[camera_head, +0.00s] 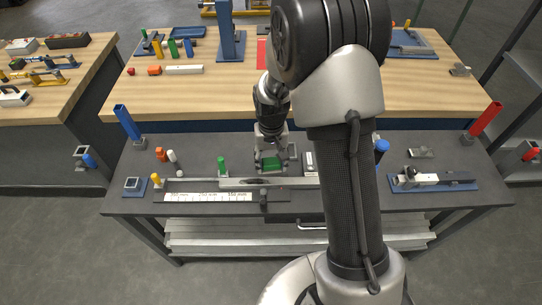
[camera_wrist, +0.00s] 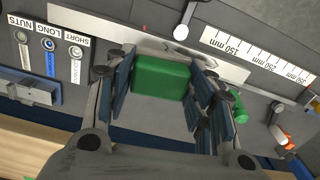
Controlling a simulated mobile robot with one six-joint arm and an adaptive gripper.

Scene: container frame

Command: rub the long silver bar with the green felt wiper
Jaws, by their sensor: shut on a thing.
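The green felt wiper (camera_head: 271,163) is a green block between the fingers of my gripper (camera_head: 271,168). In the wrist view my gripper (camera_wrist: 166,72) is shut on the wiper (camera_wrist: 160,77), with a finger on each side. The long silver bar (camera_head: 285,182) lies level along the front of the dark bench, beside the printed scale. In the wrist view the bar (camera_wrist: 90,27) runs just beyond the wiper and is partly hidden by it. I cannot tell whether the wiper touches the bar. My arm hides the bar's right part in the head view.
A white millimetre scale (camera_head: 207,197) lies front left of the bar. A green peg (camera_head: 221,165) stands behind the bar, left of my gripper. A labelled panel (camera_wrist: 62,55) shows in the wrist view. A blue fixture (camera_head: 433,183) lies at the right.

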